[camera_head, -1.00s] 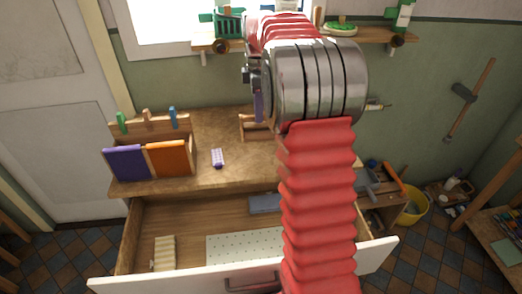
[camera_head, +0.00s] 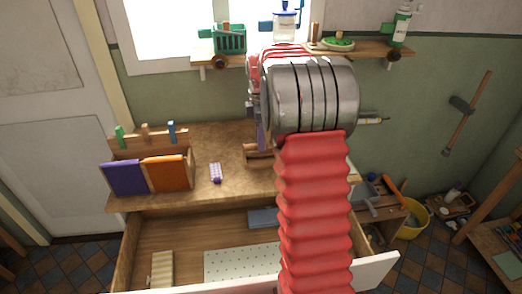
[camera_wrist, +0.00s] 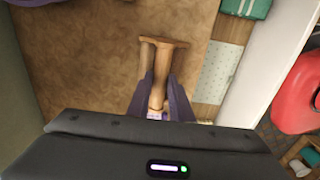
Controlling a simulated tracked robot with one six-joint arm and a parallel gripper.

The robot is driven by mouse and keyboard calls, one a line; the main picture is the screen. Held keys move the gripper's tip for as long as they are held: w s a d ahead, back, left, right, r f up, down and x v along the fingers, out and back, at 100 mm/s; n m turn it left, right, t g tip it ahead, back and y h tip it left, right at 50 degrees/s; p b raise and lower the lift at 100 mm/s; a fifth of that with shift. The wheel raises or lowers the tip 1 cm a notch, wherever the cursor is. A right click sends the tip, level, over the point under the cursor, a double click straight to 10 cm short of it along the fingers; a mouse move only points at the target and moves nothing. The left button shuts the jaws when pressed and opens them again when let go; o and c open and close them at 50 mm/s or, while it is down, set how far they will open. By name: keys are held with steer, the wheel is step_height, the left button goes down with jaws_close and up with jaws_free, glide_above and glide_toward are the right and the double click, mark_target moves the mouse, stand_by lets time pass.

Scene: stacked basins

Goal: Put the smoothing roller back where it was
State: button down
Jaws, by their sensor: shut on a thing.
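The smoothing roller (camera_wrist: 164,42) looks like a pale wooden piece with a crossbar and a narrower stem in the wrist view. My gripper (camera_wrist: 164,95) has purple fingers shut on either side of that stem. The stem's lower end is hidden near the gripper body, where a small pale purple patch shows. In the head view, the wooden piece (camera_head: 258,156) is low over the right part of the desk (camera_head: 235,180), partly behind my red arm. I cannot tell whether it touches the desk.
A small purple speckled object (camera_head: 216,173) lies left of the gripper on the desk. A wooden holder with purple and orange panels (camera_head: 167,174) stands further left. The open drawer (camera_head: 190,240) holds a dotted white sheet (camera_head: 240,264) and a striped box (camera_head: 162,268). The desk's middle is mostly clear.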

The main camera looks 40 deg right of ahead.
steer(key=shift+f, duration=0.1)
steer(key=shift+f, duration=1.8)
steer(key=shift+f, duration=0.2)
